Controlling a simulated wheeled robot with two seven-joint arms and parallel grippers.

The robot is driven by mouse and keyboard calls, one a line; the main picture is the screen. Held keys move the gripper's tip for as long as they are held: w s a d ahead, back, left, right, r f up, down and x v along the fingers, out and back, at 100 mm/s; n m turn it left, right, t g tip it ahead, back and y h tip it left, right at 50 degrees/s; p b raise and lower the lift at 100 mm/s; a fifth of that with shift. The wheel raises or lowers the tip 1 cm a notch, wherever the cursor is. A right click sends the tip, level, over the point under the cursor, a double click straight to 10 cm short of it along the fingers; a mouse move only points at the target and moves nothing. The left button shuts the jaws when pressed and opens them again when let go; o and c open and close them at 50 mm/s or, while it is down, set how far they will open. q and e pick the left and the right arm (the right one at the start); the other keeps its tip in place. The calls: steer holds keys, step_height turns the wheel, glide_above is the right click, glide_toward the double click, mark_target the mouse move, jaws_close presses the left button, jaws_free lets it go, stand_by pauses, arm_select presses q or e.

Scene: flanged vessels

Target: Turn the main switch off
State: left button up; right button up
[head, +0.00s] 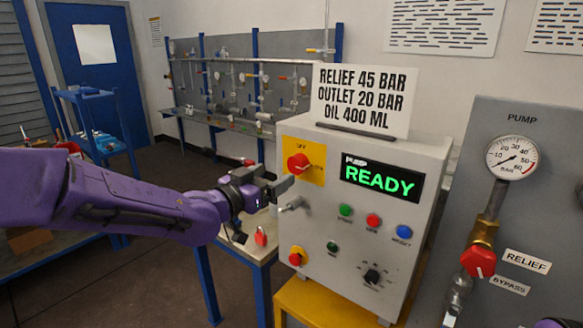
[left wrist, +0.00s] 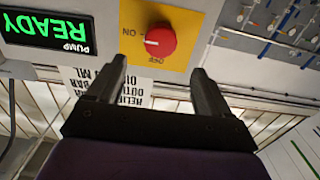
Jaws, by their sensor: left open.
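The main switch is a red rotary knob (head: 298,163) on a yellow plate (head: 317,174) at the upper left of the grey control box (head: 350,225). The plate carries OFF above the knob and ON to its right. In the left wrist view the picture is upside down; the knob (left wrist: 160,41) has its white mark towards the ON side. My left gripper (head: 283,188) is open and empty just in front of and below the knob. Its fingers (left wrist: 165,82) stand apart, with the knob beyond the gap between their tips, not between them. My right gripper is out of view.
A green READY display (head: 382,180), several coloured buttons, a black selector (head: 372,276) and a red emergency knob (head: 297,256) share the box front. A label card (head: 361,99) stands on top. A pump panel with a gauge (head: 511,157) and red valve handle (head: 478,262) is right.

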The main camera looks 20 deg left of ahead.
mark_target(294, 165)
arm_select(q)
steer(key=p+x, duration=0.3)
steer(key=x, duration=0.4)
steer(key=shift+w+d+f, duration=0.15)
steer(key=shift+w, duration=0.15)
steer(key=shift+w+d+f+p, duration=0.15)
steer(key=shift+w+p, duration=0.15)
steer(key=shift+w, duration=0.15)
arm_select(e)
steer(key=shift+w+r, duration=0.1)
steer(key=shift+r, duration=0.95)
arm_select(q)
steer(key=c, duration=1)
